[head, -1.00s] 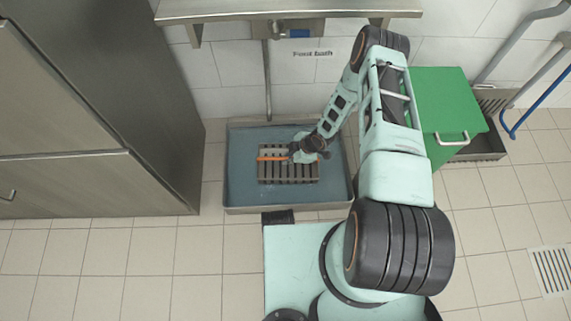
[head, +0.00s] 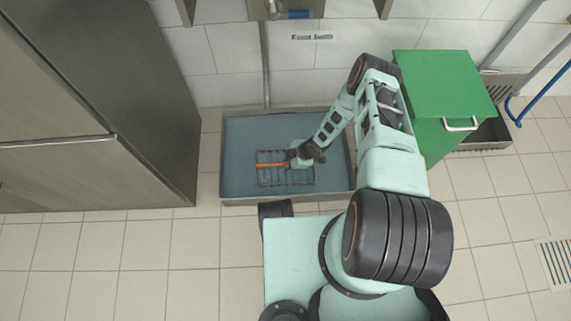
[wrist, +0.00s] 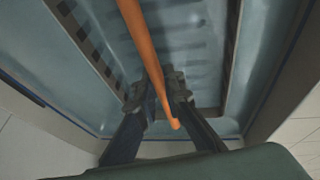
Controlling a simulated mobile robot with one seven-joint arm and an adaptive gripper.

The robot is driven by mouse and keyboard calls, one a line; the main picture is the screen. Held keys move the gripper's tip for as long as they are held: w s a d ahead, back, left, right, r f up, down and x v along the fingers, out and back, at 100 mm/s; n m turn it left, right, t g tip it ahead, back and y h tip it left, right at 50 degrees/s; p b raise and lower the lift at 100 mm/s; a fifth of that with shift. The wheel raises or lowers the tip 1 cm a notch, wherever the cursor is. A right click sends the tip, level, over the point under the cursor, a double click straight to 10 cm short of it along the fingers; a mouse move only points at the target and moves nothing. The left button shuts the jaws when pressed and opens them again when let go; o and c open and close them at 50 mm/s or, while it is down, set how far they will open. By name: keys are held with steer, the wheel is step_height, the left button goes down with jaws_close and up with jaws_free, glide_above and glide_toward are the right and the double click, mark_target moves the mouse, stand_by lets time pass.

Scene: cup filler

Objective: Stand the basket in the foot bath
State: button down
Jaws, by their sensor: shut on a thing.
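The basket (head: 300,181) is grey and slatted, with an orange handle bar (head: 268,165). It is inside the foot bath (head: 238,200), a shallow grey steel basin with blue liquid, near its middle. The basket looks level and its lower part looks under the liquid; whether it touches the floor of the bath I cannot tell. My gripper (head: 296,159) is over the basket's middle, shut on the orange handle. In the wrist view the fingers (wrist: 157,92) close around the handle bar (wrist: 146,45), with the basket's slotted side (wrist: 90,42) at left.
A green lidded bin (head: 445,85) stands to the right of the bath. A tall steel cabinet (head: 95,120) stands at left. A wall sign (head: 312,37) reads "Foot bath". Liquid surrounds the basket, with clear room inside the rim. Tiled floor lies in front.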

steer(key=shift+w, duration=0.1)
steer(key=c, duration=2)
jaws_free()
steer(key=shift+c, duration=0.2)
steer(key=shift+r, duration=0.1)
steer(key=p+v, duration=0.5)
steer(key=v, duration=0.7)
